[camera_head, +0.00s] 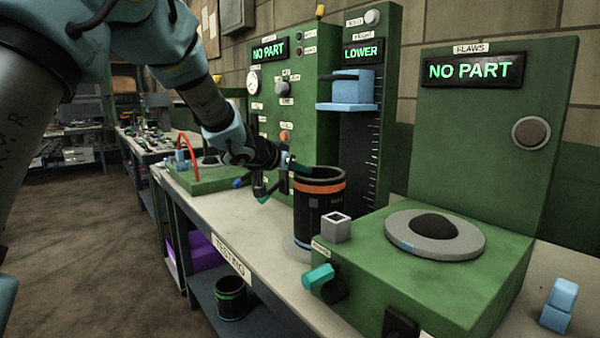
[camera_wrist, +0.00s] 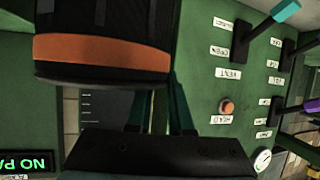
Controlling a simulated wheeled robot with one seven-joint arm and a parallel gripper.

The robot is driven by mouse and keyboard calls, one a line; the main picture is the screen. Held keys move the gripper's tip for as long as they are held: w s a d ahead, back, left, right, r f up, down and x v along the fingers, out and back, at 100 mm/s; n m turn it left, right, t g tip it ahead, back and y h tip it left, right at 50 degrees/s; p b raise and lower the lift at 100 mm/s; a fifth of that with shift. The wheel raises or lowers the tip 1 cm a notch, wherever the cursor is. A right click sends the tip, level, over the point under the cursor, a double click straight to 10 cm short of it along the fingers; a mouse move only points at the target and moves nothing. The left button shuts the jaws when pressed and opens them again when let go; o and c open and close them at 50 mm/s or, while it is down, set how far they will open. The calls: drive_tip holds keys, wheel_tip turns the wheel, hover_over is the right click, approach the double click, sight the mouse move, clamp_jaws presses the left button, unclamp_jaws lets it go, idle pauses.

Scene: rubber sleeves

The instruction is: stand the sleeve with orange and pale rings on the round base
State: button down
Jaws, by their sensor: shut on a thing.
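The black sleeve (camera_head: 320,212) stands upright at the bench's middle in the head view, with an orange ring near its open top and a pale ring low down. Its orange ring also shows close up in the wrist view (camera_wrist: 100,53). My gripper (camera_head: 291,166) is shut on the sleeve at its upper rim, from the left; the exact finger contact is partly hidden. A grey round base (camera_head: 465,243) with a black dome sits bare on the right green machine.
The green machine (camera_head: 350,275) right of the sleeve carries a grey square block (camera_head: 336,228) and a teal-handled lever (camera_head: 318,277). A blue press head (camera_head: 347,88) hangs behind the sleeve. Another black sleeve with green rings (camera_head: 230,300) is on the lower shelf.

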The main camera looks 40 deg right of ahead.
drive_tip(key=shift+r, duration=0.15)
drive_tip(key=c, duration=0.8)
unclamp_jaws()
drive_tip(key=shift+f, duration=0.25)
drive_tip(key=shift+r, duration=0.15)
